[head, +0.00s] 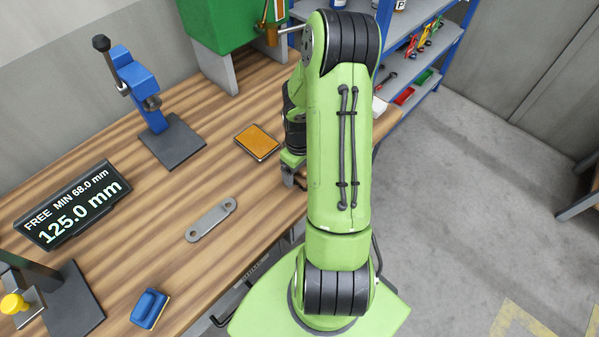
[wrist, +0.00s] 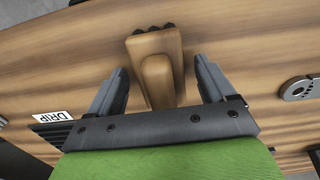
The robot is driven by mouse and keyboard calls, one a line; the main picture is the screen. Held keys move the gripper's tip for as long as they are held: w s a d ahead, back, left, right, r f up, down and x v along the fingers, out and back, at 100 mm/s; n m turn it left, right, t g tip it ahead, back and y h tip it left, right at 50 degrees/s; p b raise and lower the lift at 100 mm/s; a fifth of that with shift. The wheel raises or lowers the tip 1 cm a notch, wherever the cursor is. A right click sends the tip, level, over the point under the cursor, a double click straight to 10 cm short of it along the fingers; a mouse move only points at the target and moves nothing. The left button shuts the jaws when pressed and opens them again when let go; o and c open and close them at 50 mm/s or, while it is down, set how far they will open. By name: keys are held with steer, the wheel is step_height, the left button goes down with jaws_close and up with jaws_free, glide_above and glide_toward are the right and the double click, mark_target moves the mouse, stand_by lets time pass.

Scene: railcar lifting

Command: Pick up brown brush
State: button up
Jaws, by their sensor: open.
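The brown brush (wrist: 154,52) shows in the wrist view as a wooden block with a raised handle and dark bristles at its far end. It lies on the wooden workbench (wrist: 235,40). My gripper (wrist: 160,68) is open, with one finger on each side of the brush and a visible gap to it. The near end of the brush is hidden by my gripper's body. In the head view my gripper (head: 290,178) is low over the bench's right edge, mostly behind my arm, and the brush is hidden.
A grey metal link (head: 211,220), an orange pad (head: 257,142), a blue brush (head: 150,308) and a blue press (head: 140,85) stand or lie on the bench. A display (head: 75,205) reads 125.0 mm. A black part labelled DRIP (wrist: 53,117) is left of my gripper.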

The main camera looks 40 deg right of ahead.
steer(key=c, duration=1.2)
step_height(320, 180, up, 10)
steer(key=shift+p, duration=0.55)
steer(key=o, duration=0.5)
steer(key=shift+c, duration=1.6)
